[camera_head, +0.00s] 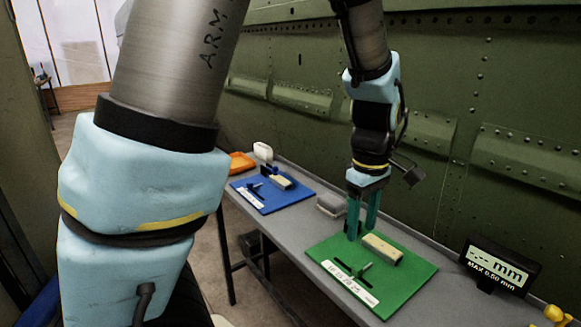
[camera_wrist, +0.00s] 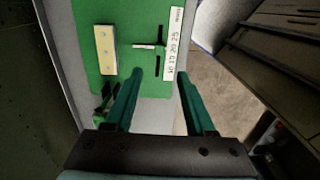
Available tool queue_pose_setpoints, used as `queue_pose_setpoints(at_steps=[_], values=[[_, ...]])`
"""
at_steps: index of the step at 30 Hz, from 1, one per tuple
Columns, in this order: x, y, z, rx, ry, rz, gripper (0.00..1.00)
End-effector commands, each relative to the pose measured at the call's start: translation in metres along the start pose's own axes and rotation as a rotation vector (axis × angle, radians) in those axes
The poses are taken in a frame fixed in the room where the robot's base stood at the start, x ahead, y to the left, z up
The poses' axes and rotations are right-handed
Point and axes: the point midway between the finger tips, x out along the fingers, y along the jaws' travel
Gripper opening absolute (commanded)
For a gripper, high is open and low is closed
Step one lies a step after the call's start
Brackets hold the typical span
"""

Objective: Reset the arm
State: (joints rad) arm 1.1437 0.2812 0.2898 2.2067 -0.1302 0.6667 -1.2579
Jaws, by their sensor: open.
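My gripper (camera_head: 362,217) is open and empty, with two teal fingers pointing down over the left part of the green board in the head view. In the wrist view my gripper (camera_wrist: 160,78) shows both fingers apart with nothing between them. The green board (camera_head: 407,279) lies on the grey table; it also shows in the wrist view (camera_wrist: 140,75). A beige block (camera_head: 383,249) sits on the green board, beside the fingers. A small green T-shaped piece (camera_head: 362,271) and a white label strip lie on the board near its front. Whether the fingertips touch the board cannot be told.
A blue board (camera_head: 265,205) with a beige block and small parts lies farther along the grey table (camera_head: 303,228). A grey box (camera_head: 331,205) stands between the boards. A dark display (camera_head: 499,268) stands at the right. A green riveted wall (camera_head: 480,90) runs behind the table.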

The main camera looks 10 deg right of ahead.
Motion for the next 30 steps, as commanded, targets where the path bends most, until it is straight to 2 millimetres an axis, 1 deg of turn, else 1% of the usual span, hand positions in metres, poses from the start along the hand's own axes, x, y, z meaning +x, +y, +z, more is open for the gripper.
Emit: queue_pose_setpoints(at_steps=[2,5,6,9,12,14,15,18,21,24,27,30], values=[[-0.001,-0.009,-0.016,0.016,-0.001,0.006,0.55],[-0.001,-0.027,-0.044,0.067,0.000,0.018,0.55],[-0.002,-0.036,-0.057,0.094,0.003,0.026,0.55],[-0.002,-0.062,-0.087,0.170,0.012,0.041,0.55],[-0.003,-0.090,-0.112,0.248,0.029,0.054,0.55],[-0.003,-0.108,-0.126,0.294,0.040,0.059,0.55],[-0.003,-0.120,-0.134,0.324,0.049,0.061,0.55],[-0.003,-0.151,-0.151,0.402,0.074,0.063,0.55],[-0.003,-0.178,-0.163,0.473,0.097,0.060,0.55],[-0.003,-0.199,-0.170,0.530,0.116,0.052,0.55],[-0.003,-0.212,-0.173,0.570,0.128,0.046,0.55],[-0.003,-0.218,-0.174,0.589,0.133,0.043,0.55]])
